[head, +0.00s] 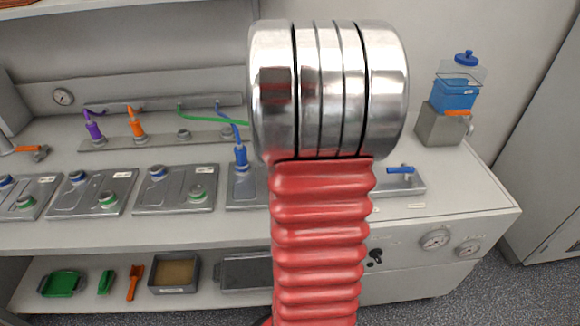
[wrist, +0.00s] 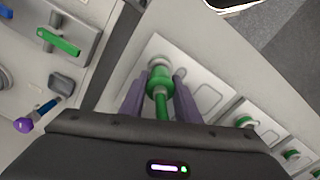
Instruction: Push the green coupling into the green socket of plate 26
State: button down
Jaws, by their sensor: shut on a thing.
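My gripper (wrist: 157,88) shows in the wrist view, with its two grey-purple fingers closed on either side of the green coupling (wrist: 159,78). A green hose (wrist: 162,108) runs from the coupling back toward the gripper body. The coupling is over a pale grey plate (wrist: 208,97), with its front end at or close to a round grey fitting. I cannot tell whether it is seated, and the green socket under it is hidden. In the head view my arm covers the gripper and coupling. A plate with a blue coupling (head: 240,158) standing in it is partly covered. No plate number is readable.
More plates with blue and green sockets (head: 197,193) lie to the left on the bench. Purple (head: 93,130) and orange (head: 137,125) couplings stand on the rear rail. A blue-handled valve (head: 400,170) and a blue container (head: 456,95) are at right. A green-handled valve (wrist: 58,41) shows in the wrist view.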

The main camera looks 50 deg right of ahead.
jog(key=shift+f, duration=1)
dwell(0.6)
jog(key=c, duration=1.3)
grip_release()
jog(key=shift+o, duration=0.7)
jog(key=o, duration=0.3)
jog(key=shift+r, duration=0.2)
notch_tip(320, 180, up, 14)
jog(key=shift+f, duration=0.25)
